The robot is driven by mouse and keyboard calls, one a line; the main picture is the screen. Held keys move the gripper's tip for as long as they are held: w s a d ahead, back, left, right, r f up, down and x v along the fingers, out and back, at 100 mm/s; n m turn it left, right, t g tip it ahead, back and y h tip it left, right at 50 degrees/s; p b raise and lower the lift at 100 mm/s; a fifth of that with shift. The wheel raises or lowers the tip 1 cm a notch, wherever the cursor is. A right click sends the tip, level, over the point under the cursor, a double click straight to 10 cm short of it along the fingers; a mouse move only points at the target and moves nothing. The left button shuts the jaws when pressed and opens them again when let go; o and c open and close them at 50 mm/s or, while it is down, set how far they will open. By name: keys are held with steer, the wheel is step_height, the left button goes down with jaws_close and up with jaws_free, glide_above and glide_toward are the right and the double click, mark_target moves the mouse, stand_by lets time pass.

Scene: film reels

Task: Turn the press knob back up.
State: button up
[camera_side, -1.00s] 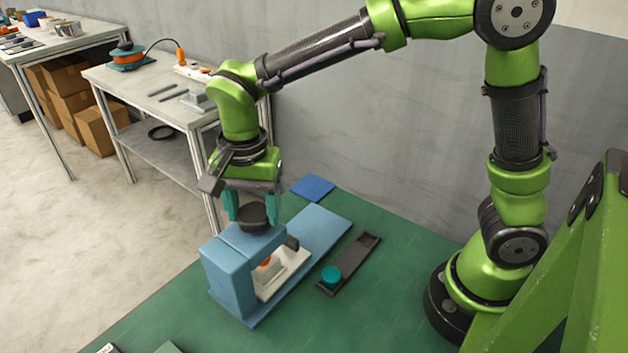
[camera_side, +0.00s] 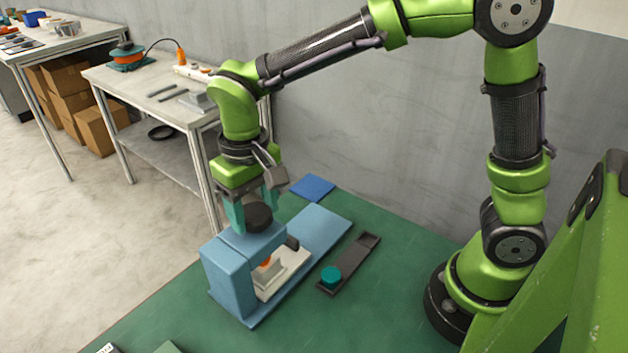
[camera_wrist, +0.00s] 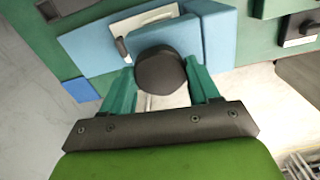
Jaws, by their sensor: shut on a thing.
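The press (camera_side: 228,272) is a light blue frame standing on the green table. Its dark round knob (camera_side: 259,216) sits on top of the frame. My gripper (camera_side: 254,212) points down over the press, with its teal fingers on either side of the knob, shut on it. In the wrist view the knob (camera_wrist: 161,70) lies between the two fingertips (camera_wrist: 162,88). Inside the press opening is a pale block with an orange part (camera_side: 266,262). How far the knob is turned cannot be told.
A dark tray (camera_side: 352,262) with a teal round piece (camera_side: 331,276) lies to the right of the press. A blue square (camera_side: 312,187) lies behind it. The green table (camera_side: 390,310) is clear at the front right.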

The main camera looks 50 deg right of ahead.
mark_target(254, 212)
steer(key=n, duration=0.7)
steer(key=shift+r, duration=0.1)
steer(key=n, duration=0.6)
steer(key=shift+n, duration=0.4)
steer(key=o, duration=1.1)
steer(key=shift+c, duration=0.2)
step_height(254, 212, up, 17)
steer(key=shift+w, duration=0.1)
